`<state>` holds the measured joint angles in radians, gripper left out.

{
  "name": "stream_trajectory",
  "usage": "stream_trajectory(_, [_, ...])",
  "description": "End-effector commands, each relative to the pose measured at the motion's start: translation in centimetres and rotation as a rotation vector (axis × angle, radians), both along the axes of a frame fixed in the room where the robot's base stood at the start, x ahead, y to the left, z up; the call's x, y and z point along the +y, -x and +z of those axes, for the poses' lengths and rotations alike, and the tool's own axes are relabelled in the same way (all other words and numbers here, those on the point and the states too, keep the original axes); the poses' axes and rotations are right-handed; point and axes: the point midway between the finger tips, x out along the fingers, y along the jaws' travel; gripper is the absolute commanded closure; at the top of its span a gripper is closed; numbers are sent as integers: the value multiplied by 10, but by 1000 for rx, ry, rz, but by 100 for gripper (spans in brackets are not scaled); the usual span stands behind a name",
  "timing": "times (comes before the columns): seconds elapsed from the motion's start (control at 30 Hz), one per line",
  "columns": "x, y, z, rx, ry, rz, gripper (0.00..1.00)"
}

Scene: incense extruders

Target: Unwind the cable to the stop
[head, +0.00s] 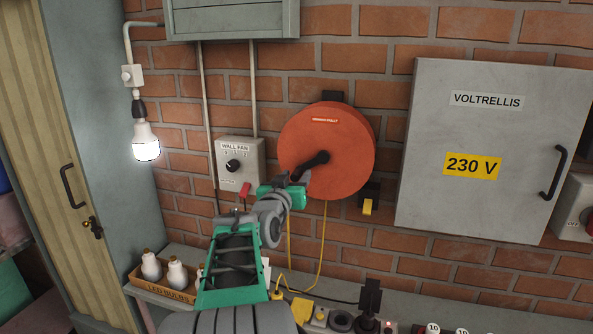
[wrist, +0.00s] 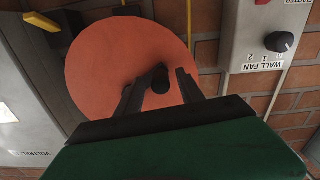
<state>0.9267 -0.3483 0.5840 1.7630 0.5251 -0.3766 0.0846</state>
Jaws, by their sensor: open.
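A round orange cable reel (head: 345,150) is mounted on the brick wall, with a black crank (head: 312,163) on its face. A yellow cable (head: 322,240) hangs from the reel's underside down to the bench. My gripper (head: 303,178) is in front of the reel's lower left, by the crank's handle end. In the wrist view my gripper (wrist: 158,85) is open, and the dark round knob of the crank (wrist: 160,72) shows between its two fingers. The reel (wrist: 120,60) fills the background there. I cannot tell whether the fingers touch the knob.
A grey wall fan switch box (head: 240,165) with a red tab is close left of the reel. A large grey 230 V cabinet (head: 490,150) is to the right. A lit bulb (head: 146,142) hangs at left. The bench below holds a box of LED bulbs (head: 165,278) and plugs.

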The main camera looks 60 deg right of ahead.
Motion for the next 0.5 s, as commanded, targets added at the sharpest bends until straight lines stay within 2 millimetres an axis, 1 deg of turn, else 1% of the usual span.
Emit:
stream_trajectory(0.03, [-7, -1, 2, 1, -1, -1, 55])
stream_trajectory(0.13, [-14, -2, 1, 0, -1, 1, 55])
stream_trajectory(0.37, [-15, -3, 0, -1, 0, 2, 55])
stream_trajectory(0.5, [-14, -3, 0, -1, 0, 2, 66])
